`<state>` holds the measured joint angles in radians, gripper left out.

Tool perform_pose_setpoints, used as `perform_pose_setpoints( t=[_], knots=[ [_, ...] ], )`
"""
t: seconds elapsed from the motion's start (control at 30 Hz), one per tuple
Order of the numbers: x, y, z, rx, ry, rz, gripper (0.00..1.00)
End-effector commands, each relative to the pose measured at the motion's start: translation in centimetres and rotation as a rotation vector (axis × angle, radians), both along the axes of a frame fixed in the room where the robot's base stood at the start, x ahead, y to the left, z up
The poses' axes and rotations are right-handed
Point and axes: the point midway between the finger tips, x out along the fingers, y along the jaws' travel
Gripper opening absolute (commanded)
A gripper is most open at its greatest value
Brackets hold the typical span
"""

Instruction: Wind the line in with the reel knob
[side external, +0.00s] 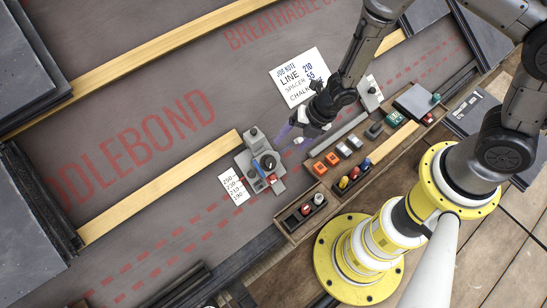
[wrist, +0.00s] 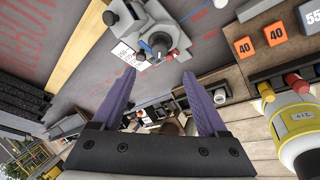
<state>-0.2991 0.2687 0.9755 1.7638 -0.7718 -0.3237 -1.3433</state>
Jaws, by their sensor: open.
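A grey reel device (side external: 252,148) sits on the roof membrane at the end of a wooden batten. It carries a dark round knob with blue on it (side external: 268,162) and a red part beside it. In the wrist view the device (wrist: 128,22) is at the top centre, and its round knob (wrist: 160,42) lies just beyond the fingertips. My gripper (side external: 292,136) is open and empty, with purple fingers, up and to the right of the device. In the wrist view the two fingers (wrist: 159,74) are spread wide and apart from the knob.
A card with printed numbers (side external: 238,187) lies left of the device. A job note (side external: 303,76) reads line 210, spacer 55. A wooden tray (side external: 319,171) of orange and grey blocks is at right. Wooden battens (side external: 160,190) cross the membrane. A second grey fitting (side external: 369,97) stands beyond my gripper.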

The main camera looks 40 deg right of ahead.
Motion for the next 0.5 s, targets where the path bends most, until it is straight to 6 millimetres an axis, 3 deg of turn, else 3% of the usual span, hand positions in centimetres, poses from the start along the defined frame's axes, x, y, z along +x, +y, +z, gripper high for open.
perform_pose_setpoints(
  t=[0.5],
  knots=[
    [2.5, 2.9, -8.4, -0.001, 0.0, -0.001, 0.76]
  ],
)
